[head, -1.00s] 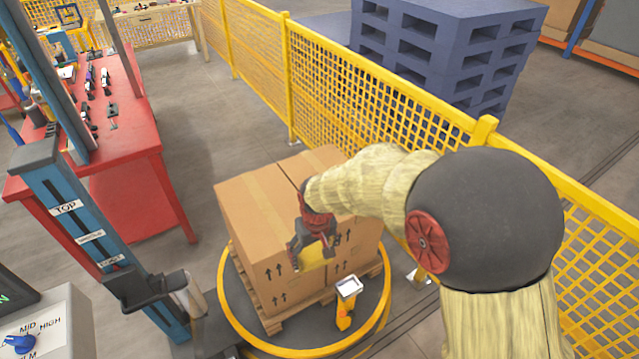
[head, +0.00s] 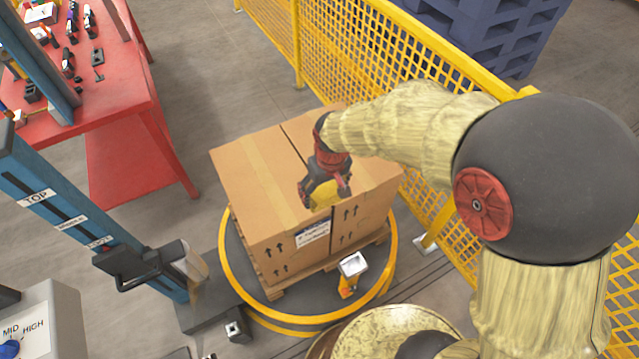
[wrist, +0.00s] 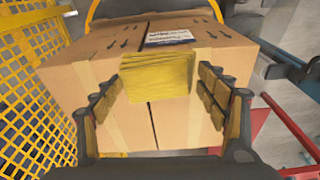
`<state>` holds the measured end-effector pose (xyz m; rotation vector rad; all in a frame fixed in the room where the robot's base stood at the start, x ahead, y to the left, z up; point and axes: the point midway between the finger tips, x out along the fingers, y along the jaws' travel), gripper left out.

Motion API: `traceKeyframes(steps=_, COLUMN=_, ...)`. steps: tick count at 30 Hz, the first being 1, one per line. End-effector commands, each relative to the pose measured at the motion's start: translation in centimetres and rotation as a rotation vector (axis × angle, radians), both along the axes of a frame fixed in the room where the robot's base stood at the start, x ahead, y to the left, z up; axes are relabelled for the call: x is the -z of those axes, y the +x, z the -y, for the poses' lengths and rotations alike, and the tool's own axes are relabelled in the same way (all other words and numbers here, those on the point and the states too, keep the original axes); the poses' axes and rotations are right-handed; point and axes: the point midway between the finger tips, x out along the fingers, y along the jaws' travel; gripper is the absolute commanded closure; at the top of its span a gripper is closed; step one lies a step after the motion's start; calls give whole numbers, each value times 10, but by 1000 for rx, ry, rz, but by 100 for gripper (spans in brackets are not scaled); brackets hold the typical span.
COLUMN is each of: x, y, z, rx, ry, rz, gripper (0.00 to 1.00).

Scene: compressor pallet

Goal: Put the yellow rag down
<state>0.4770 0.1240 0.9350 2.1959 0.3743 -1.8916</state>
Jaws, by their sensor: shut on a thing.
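My gripper (head: 325,186) is shut on the yellow rag (head: 322,197), above the front top edge of the cardboard boxes (head: 252,180). In the wrist view the rag (wrist: 157,76) is a flat, folded yellow pad between the two finger pads, with the box tops (wrist: 85,85) behind it. I cannot tell whether the rag touches the cardboard.
The boxes stand on a wooden pallet on a round turntable with a yellow rim (head: 228,262). A yellow mesh fence (head: 345,70) runs behind. A blue column (head: 75,215) and a red workbench (head: 125,95) stand left.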

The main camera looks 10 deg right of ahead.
Motion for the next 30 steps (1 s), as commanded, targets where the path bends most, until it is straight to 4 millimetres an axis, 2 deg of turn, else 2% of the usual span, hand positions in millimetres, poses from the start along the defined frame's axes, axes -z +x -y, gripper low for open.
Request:
traceKeyframes(steps=5, x=8, y=15, z=0, rx=1, ry=0, rz=0, gripper=46)
traceKeyframes(steps=16, x=45, y=92, z=0, rx=1, ry=0, rz=-1, gripper=47)
traceKeyframes(steps=21, x=77, y=117, z=0, rx=1, ry=-1, rz=-2, gripper=47)
traceKeyframes(steps=25, x=97, y=134, z=0, rx=0, ry=-1, rz=-2, gripper=47)
traceKeyframes(steps=30, x=117, y=138, z=0, rx=0, ry=0, rz=1, gripper=47)
